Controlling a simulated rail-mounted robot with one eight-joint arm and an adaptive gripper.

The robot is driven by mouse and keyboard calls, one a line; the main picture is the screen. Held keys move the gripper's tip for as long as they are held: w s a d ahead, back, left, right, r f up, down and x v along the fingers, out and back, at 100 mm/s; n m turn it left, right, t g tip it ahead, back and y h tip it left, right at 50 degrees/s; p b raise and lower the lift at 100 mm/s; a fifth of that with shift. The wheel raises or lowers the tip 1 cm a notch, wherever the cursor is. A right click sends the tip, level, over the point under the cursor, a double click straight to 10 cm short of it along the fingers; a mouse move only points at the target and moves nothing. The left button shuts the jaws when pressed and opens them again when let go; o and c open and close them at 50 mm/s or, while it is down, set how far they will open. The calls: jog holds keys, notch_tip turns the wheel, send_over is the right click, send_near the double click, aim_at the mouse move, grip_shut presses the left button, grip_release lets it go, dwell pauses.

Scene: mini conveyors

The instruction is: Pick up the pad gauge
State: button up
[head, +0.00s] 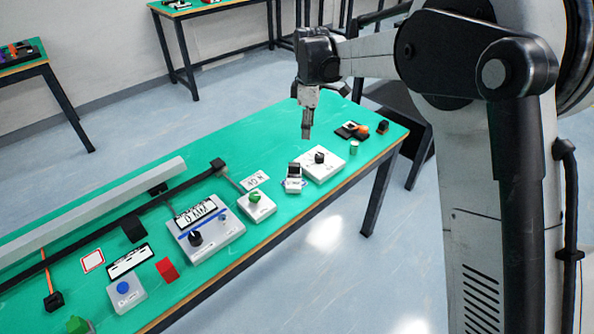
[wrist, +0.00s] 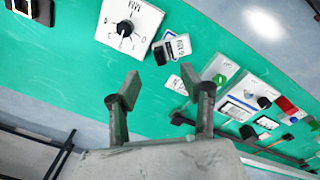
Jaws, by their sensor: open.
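A small pale block with a black part and a lettered label, which I take to be the pad gauge (head: 293,184), lies on the green table beside the white dial panel; its lettering is too small to read surely. In the wrist view the pad gauge (wrist: 174,48) lies beyond my fingertips, at the upper middle. My gripper (head: 307,132) hangs above the table, up and behind the gauge in the head view. In the wrist view my gripper (wrist: 172,82) has its two fingers wide apart with nothing between them, and it does not touch the gauge.
The white dial panel (head: 330,168) with a black knob sits right of the gauge. A green-knob box (head: 258,210) and a larger control box (head: 216,240) stand to the left. A small green cylinder (head: 354,148) is near the right edge. A long rail (head: 100,206) runs along the back.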

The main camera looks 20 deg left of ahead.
jog(key=a+f+n, duration=0.1)
jog(key=a+f, duration=0.2)
jog(key=a, duration=0.1)
send_near(294, 164)
jog(key=shift+n+g, duration=0.3)
notch_tip(294, 164, down, 5)
jog(key=shift+d+f, duration=0.1)
jog(key=shift+w+f, duration=0.2)
jog(key=shift+f, duration=2.4)
grip_shut()
